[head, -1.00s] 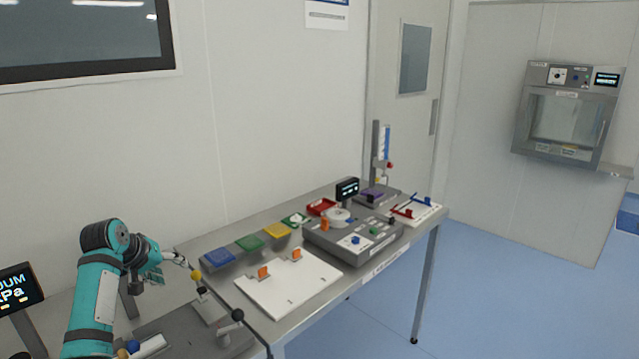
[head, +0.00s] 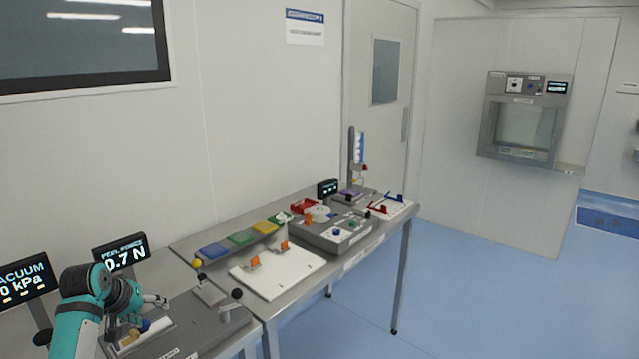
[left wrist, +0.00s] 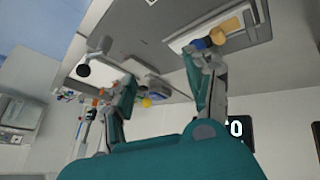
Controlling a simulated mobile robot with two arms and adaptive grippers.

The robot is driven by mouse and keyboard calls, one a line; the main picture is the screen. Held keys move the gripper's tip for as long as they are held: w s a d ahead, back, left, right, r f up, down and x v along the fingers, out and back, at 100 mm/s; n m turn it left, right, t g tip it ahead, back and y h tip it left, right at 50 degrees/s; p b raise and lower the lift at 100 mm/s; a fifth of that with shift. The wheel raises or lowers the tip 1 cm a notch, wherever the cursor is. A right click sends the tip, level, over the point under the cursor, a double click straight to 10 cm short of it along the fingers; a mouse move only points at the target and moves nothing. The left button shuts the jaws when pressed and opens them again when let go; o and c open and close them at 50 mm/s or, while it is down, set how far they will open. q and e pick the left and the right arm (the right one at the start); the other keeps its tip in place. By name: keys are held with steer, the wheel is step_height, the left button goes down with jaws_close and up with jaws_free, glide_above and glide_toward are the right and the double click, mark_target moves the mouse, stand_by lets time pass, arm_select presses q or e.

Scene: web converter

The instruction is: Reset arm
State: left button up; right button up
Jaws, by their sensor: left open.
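My left arm is teal and comes in at the lower left of the head view. Its gripper (head: 150,301) is above the near grey fixture (head: 190,328), close to a small blue and yellow part (head: 144,325). In the left wrist view the two fingers of the left gripper (left wrist: 165,95) are spread apart with nothing between them. The wrist view is tilted, with the bench along the top. My right gripper does not show.
A steel bench carries a white board (head: 278,273) with orange clips, blue (head: 211,250), green and yellow bins, and a grey console (head: 338,232). Displays (head: 122,252) stand behind the arm. The blue floor (head: 480,290) at right is clear.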

arm_select(q)
steer(key=s+d+f+m+g+y, duration=0.1)
steer(key=s+d+f+m, duration=0.1)
steer(key=s+d+f, duration=0.5)
steer(key=s+d+f+m+g, duration=0.15)
steer(key=s+d+f, duration=0.25)
steer(key=s+f, duration=0.7)
steer(key=s+d+r+m, duration=0.1)
steer(key=s+d, duration=0.2)
steer(key=s, duration=0.5)
steer(key=s+d+r+m+g, duration=0.1)
steer(key=s+d, duration=0.1)
steer(key=s, duration=0.6)
steer(key=s+d+r+m, duration=0.1)
steer(key=s+d+m, duration=0.15)
steer(key=s, duration=0.55)
step_height(320, 180, down, 29)
steer(key=s+g+b, duration=0.1)
steer(key=g+b, duration=0.1)
steer(key=s+a+f+b, duration=0.1)
steer(key=s+a+f, duration=0.1)
steer(key=s+f, duration=1.4)
steer(key=shift+s+a+f+n+g+b, duration=0.25)
steer(key=shift+a+f+n+g+b, duration=0.05)
steer(key=shift+a+f+g, duration=0.05)
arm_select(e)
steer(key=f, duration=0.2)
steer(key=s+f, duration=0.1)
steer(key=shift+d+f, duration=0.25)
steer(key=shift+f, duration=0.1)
